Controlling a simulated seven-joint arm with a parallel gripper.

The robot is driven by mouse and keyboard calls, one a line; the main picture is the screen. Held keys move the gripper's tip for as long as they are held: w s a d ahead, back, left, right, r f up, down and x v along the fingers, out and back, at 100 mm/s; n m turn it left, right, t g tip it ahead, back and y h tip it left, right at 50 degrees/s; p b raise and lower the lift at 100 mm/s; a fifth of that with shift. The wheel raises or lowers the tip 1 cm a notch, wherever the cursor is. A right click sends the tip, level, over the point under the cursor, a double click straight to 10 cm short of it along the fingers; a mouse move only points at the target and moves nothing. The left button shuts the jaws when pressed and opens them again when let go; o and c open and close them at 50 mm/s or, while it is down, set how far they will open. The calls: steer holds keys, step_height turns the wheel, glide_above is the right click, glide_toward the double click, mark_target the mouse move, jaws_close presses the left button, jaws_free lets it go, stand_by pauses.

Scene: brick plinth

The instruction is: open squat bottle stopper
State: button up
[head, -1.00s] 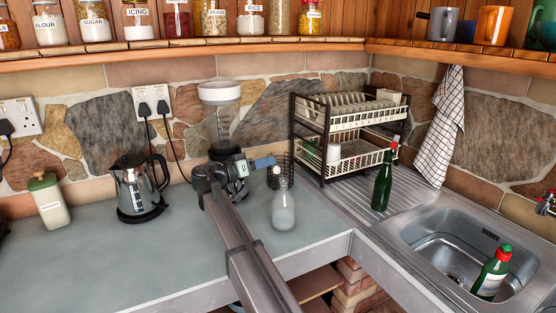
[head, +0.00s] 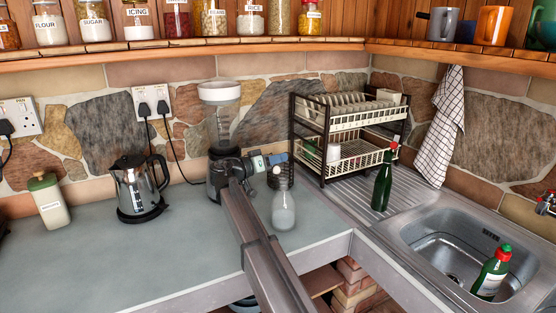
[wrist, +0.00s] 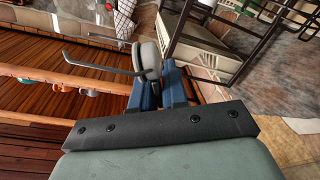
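The squat bottle (head: 283,210) is pale and translucent and stands upright on the counter near its right edge in the head view. A grey rounded stopper (wrist: 148,62) with thin wire prongs shows at the tips of my gripper's blue fingers (wrist: 160,78) in the wrist view.
A blender (head: 219,140) stands behind my arm, and a kettle (head: 141,188) is to the left. A dish rack (head: 350,135) stands behind the bottle. A green bottle (head: 382,187) is to the right beside the sink (head: 432,240). The front left counter is clear.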

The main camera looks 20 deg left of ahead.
jaws_close()
steer(key=shift+s+d+r+m, duration=0.2)
steer(key=shift+d+r+m, duration=0.05)
steer(key=shift+m, duration=0.45)
steer(key=shift+s+d+r+m, duration=0.2)
steer(key=shift+m, duration=0.5)
steer(key=shift+o, duration=1.8)
jaws_free()
steer(key=v, duration=1.3)
steer(key=shift+s+a, duration=0.25)
steer(key=shift+s, duration=0.05)
